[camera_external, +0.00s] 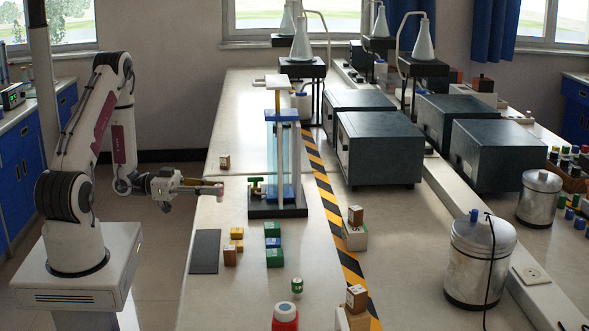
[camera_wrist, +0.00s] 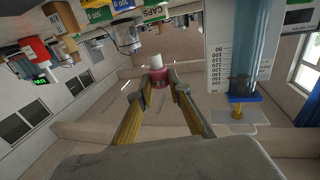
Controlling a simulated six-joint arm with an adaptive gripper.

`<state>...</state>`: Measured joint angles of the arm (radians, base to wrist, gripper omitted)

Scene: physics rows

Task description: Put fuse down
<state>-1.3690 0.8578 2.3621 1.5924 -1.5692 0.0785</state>
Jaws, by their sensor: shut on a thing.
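My gripper (camera_external: 206,187) reaches in from the left over the near edge of the white bench (camera_external: 195,295), its fingers level. It is shut on the fuse (camera_external: 219,188), a small pinkish-red piece. In the wrist view the fuse (camera_wrist: 160,77) sits between the two yellow-sided fingers (camera_wrist: 161,88); a white end sticks out past the fingertips. The fuse looks held above the bench top, though the exact gap cannot be told.
A blue-tubed stand (camera_external: 283,160) is right of my gripper. A wooden block (camera_external: 224,161) lies behind it. In front are a dark mat (camera_external: 205,251), yellow blocks (camera_external: 237,233), green blocks (camera_external: 272,229) and a red bottle (camera_external: 285,316). Bare bench lies between gripper and blocks.

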